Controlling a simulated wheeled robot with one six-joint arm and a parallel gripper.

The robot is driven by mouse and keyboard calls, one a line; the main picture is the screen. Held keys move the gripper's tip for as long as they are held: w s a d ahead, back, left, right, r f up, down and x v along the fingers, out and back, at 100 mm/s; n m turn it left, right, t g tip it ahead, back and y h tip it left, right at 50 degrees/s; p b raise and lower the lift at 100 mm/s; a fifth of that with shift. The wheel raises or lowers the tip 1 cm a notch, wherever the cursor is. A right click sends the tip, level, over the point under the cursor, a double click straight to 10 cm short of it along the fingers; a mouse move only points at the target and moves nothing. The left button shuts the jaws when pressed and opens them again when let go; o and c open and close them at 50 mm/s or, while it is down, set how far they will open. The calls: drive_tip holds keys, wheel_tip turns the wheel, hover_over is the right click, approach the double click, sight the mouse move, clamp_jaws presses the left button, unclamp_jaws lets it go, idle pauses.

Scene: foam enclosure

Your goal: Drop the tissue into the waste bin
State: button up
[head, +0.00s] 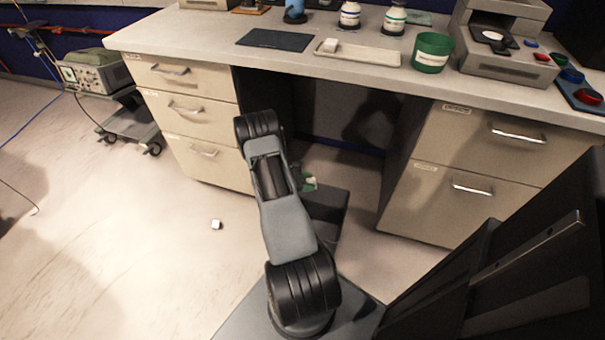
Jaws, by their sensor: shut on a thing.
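My arm rises in the middle of the head view and folds over. My gripper is hidden behind the arm, so its fingers and anything in them do not show. A small green-and-white piece (309,182) shows just right of the arm; I cannot tell what it is. A small white block-like thing (216,224) lies on the floor left of the arm; I cannot tell if it is the tissue. A green tub (432,54) with a white label stands upright on the desk at the right, possibly the waste bin; its label is too small to read.
The desk (200,35) has drawers on both sides and an open knee space. On it are a dark mat (275,40), a tray (375,55) with a small white block, bottles (349,16), and a grey machine (500,40). A trolley (128,120) stands left. The left floor is mostly clear.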

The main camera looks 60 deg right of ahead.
drive_tip(key=shift+s+d+f+m+g+y, duration=0.1)
drive_tip(key=shift+s+f+m+g+y, duration=0.3)
drive_tip(key=shift+s+m, duration=0.15)
drive_tip(key=shift+f, duration=0.2)
drive_tip(key=shift+f+b, duration=1.9)
drive_tip(key=shift+f, duration=0.8)
drive_tip(key=o, duration=0.9)
drive_tip(key=shift+o, duration=0.2)
drive_tip(key=shift+r, duration=0.1)
drive_tip(key=p+v, duration=0.2)
drive_tip(key=v, duration=1.1)
drive_tip(key=shift+w, duration=0.35)
drive_tip(key=shift+r, duration=0.1)
